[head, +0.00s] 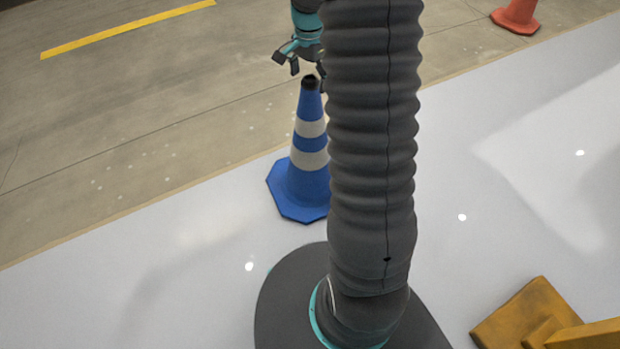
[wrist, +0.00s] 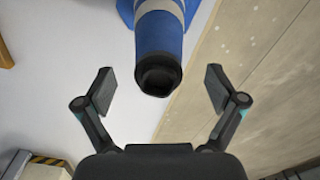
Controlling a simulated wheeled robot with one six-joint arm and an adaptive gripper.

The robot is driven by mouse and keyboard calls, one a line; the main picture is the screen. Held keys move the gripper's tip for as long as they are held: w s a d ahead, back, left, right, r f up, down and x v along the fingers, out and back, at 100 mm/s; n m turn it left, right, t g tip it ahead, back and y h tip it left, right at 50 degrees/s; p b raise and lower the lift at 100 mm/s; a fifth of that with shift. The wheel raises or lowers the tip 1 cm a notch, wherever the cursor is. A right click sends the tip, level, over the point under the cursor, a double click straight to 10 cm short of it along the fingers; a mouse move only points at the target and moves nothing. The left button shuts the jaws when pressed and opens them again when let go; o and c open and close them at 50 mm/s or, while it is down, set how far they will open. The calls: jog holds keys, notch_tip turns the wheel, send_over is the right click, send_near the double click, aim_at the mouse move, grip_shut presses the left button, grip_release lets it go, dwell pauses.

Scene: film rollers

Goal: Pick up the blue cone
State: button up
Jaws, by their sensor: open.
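The blue cone (head: 306,185) has white bands and a dark tip, and stands upright on the white floor in the head view. My arm hides part of its right side. In the wrist view the blue cone (wrist: 160,40) reaches in from the top, and its dark tip lies between my open fingers without touching either. My gripper (wrist: 160,90) is open and empty. In the head view my gripper (head: 304,72) is at the cone's tip, partly hidden behind my arm.
An orange cone (head: 517,15) stands at the far right. A yellow-orange object (head: 535,318) lies at the lower right. A yellow line (head: 130,28) marks the concrete floor at the back left. The white floor (head: 120,270) left of the cone is clear.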

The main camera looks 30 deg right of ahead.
aim_at(310, 92)
jog(key=shift+d+f, duration=0.15)
jog(key=shift+f, duration=2.1)
jog(key=shift+r, duration=0.1)
grip_shut()
